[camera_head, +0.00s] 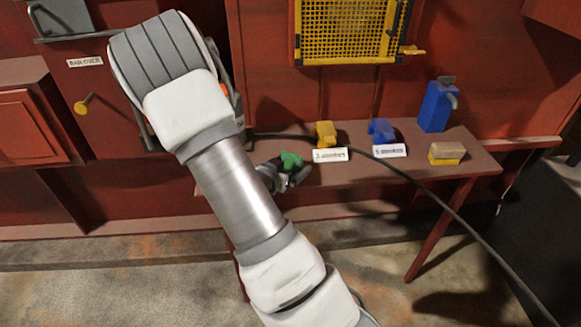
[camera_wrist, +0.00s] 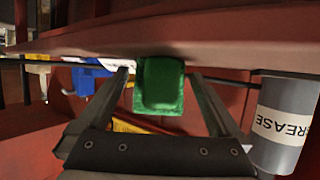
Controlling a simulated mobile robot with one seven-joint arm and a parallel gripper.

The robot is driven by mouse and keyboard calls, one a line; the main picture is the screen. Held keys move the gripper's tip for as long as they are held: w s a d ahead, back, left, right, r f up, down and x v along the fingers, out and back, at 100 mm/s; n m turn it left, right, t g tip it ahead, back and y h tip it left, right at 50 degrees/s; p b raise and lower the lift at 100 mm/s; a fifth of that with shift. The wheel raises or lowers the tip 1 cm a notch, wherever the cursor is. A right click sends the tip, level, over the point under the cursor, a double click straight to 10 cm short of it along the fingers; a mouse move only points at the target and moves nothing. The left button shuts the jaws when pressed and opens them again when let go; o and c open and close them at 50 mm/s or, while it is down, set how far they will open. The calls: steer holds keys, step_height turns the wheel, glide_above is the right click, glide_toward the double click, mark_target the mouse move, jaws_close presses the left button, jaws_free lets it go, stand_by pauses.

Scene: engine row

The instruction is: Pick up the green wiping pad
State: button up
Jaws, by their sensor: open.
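The green wiping pad (camera_head: 291,160) is on the left part of the wooden bench in the head view, partly hidden by my gripper. In the wrist view the green pad (camera_wrist: 162,85) is a rounded block seen between my two fingertips. My gripper (camera_head: 284,177) is at the pad, near the bench's front edge. In the wrist view my gripper (camera_wrist: 159,78) is open, with a finger on each side of the pad. I cannot tell whether either finger touches it.
On the bench (camera_head: 405,171) stand a yellow block (camera_head: 326,134) and a blue block (camera_head: 382,131) with labels, a blue jug (camera_head: 437,106) and a tan-and-yellow block (camera_head: 447,154). A black cable (camera_head: 435,197) crosses the bench. A grey grease can (camera_wrist: 284,122) is at right in the wrist view.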

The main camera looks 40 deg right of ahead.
mark_target(290, 155)
steer(key=c, duration=1.4)
steer(key=shift+c, duration=0.2)
steer(key=shift+r, duration=0.1)
steer(key=shift+r+p, duration=0.5)
steer(key=shift+p, duration=0.05)
step_height(290, 155, up, 3)
steer(key=shift+p, duration=1.25)
steer(key=s+d+r+p, duration=0.1)
steer(key=s+r+p, duration=0.3)
steer(key=s, duration=0.3)
steer(key=shift+d+r, duration=0.25)
steer(key=shift+r, duration=0.25)
